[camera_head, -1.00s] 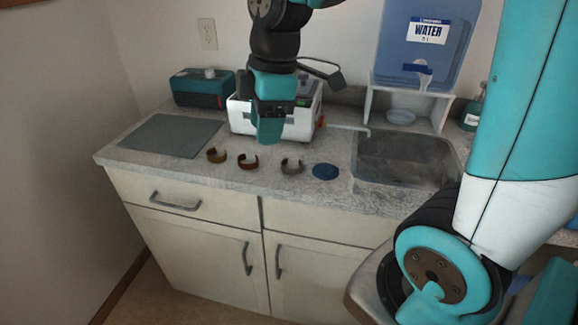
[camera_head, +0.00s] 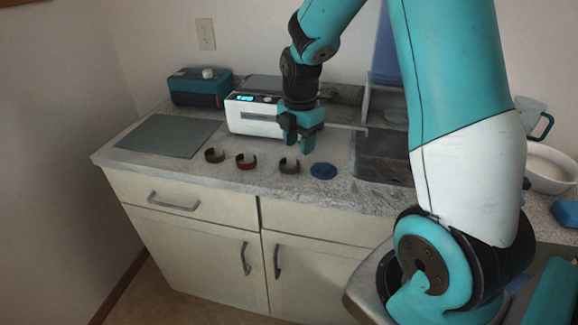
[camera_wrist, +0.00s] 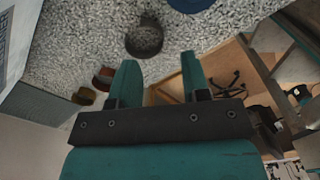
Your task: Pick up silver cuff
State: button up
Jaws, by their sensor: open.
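The silver cuff (camera_head: 289,169) is a dark grey open ring lying on the granite counter, rightmost in a row of three cuffs. It also shows in the wrist view (camera_wrist: 145,48), top centre, beyond my fingertips and unobstructed. My gripper (camera_head: 297,145) is open and empty, pointing down above and just behind the silver cuff in the head view. In the wrist view my two fingers (camera_wrist: 160,64) are spread apart, with the cuff ahead of the gap between them and not between the fingers.
A copper-brown cuff (camera_head: 246,164) and a gold cuff (camera_head: 214,157) lie left of the silver one. A blue disc (camera_head: 323,171) lies close to its right. A white device (camera_head: 252,118) stands behind, a sink (camera_head: 383,160) is at right, and a grey mat (camera_head: 168,136) at left.

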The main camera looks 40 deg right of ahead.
aim_at(296, 172)
jog(key=f, duration=0.6)
jog(key=shift+a+f+p, duration=0.3)
jog(key=shift+a+p, duration=0.05)
jog(key=shift+p, duration=0.05)
jog(key=shift+w, duration=0.1)
grip_shut()
